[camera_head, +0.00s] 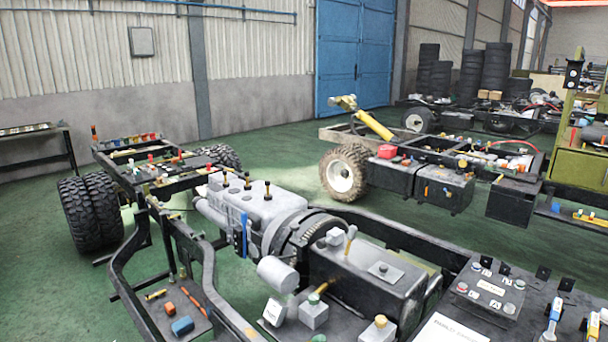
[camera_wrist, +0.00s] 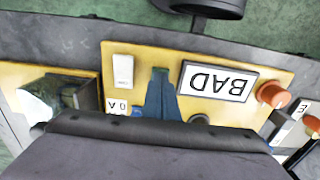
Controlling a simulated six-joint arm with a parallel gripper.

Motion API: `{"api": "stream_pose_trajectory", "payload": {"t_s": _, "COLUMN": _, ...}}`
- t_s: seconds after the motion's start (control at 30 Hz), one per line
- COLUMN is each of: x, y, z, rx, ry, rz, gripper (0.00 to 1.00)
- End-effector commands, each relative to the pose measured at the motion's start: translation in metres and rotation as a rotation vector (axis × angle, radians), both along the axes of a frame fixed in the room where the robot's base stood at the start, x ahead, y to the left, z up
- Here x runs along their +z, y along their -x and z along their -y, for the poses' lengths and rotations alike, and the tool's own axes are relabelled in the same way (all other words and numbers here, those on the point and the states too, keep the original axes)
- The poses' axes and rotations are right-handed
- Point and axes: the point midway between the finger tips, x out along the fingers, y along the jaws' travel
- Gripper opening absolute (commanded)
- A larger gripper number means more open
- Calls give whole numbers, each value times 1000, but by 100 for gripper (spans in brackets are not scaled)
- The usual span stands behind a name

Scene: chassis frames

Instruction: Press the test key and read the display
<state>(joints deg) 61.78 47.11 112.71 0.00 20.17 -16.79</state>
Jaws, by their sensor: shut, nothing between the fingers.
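In the wrist view a yellow panel (camera_wrist: 137,58) lies under my gripper. A dark-framed white display (camera_wrist: 217,82) on it reads BAD, upside down in the picture. A white rectangular key (camera_wrist: 123,70) is to the left and an orange-red round button (camera_wrist: 272,94) to the right. I cannot tell which is the test key. My gripper (camera_wrist: 160,75) is shut and empty, its dark blue fingers over the panel between the white key and the display. I cannot tell whether they touch it. My gripper's dark body hides the panel's lower part. I cannot make out the gripper in the head view.
A small white label (camera_wrist: 117,107) and a dark block with a glassy face (camera_wrist: 60,95) sit at the left of the wrist view. The head view shows a chassis with a grey engine (camera_head: 250,205), a dark battery box (camera_head: 370,280) and other chassis behind on green floor (camera_head: 270,145).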

Motion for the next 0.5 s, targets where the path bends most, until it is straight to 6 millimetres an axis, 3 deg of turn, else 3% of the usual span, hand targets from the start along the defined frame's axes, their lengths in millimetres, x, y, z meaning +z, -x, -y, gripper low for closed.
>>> {"api": "stream_pose_trajectory", "payload": {"t_s": 0.5, "x": 17, "y": 0, "z": 0, "rx": 0, "ry": 0, "rz": 0, "gripper": 0}}
